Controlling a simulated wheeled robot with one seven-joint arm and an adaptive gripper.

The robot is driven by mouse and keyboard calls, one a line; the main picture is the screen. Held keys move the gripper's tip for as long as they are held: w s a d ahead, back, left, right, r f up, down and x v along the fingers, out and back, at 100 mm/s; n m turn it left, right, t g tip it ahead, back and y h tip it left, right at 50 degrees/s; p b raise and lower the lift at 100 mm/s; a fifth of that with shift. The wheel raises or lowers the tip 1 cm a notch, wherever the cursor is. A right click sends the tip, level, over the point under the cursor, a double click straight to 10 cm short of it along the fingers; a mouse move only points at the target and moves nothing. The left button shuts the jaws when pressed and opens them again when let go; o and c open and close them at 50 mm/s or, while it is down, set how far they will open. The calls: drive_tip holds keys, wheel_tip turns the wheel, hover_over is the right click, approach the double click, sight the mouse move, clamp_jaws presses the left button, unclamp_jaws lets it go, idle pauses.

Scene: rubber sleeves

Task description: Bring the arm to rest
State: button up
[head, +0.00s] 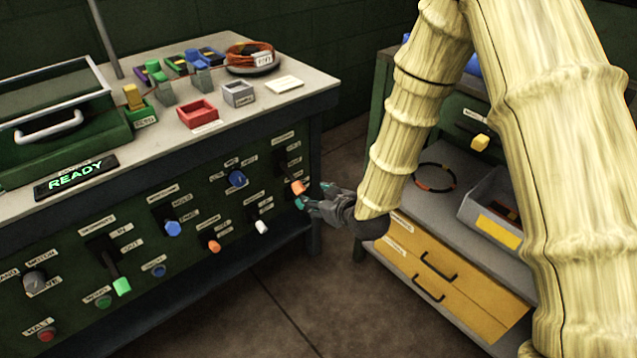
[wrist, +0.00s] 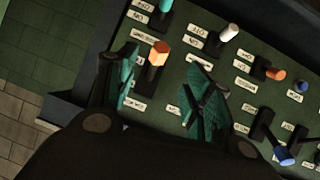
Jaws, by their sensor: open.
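My gripper (head: 314,202) is open at the right end of the bench's front panel, close to a lever with an orange knob (head: 298,187). In the wrist view the fingers of my gripper (wrist: 165,90) are apart, and the orange knob (wrist: 159,53) shows between them, nearer the left finger. I cannot tell whether a finger touches the knob. My arm, covered in a ribbed cream sleeve (head: 395,130), reaches down from the upper right of the head view.
The green bench (head: 150,160) carries a READY sign (head: 76,177), a red tray (head: 197,113) and a grey box (head: 238,94). Its panel holds several knobs and levers, including a white one (head: 261,227). A shelf unit with yellow drawers (head: 450,290) stands right. Floor between is clear.

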drive_tip(key=s+d+f+m+g+h, duration=0.2)
drive_tip(key=s+d+f+m+g, duration=0.15)
drive_tip(key=s+d+f, duration=0.6)
drive_tip(key=s+d+f+m+g+h, duration=0.25)
drive_tip(key=s+d+f+g, duration=0.2)
drive_tip(key=s+f, duration=1)
drive_tip(key=s+d+f+m+g+h, duration=0.1)
drive_tip(key=s+d+g, duration=0.15)
drive_tip(key=s, duration=0.65)
drive_tip(key=s+d+f+m+g+h, duration=0.1)
drive_tip(key=s+d, duration=0.3)
drive_tip(key=s, duration=0.5)
wheel_tip(320, 180, up, 17)
drive_tip(key=p, duration=1.7)
drive_tip(key=shift+w+t+p, duration=0.3)
drive_tip(key=shift+t+p, duration=0.05)
drive_tip(key=shift+a+f, duration=0.1)
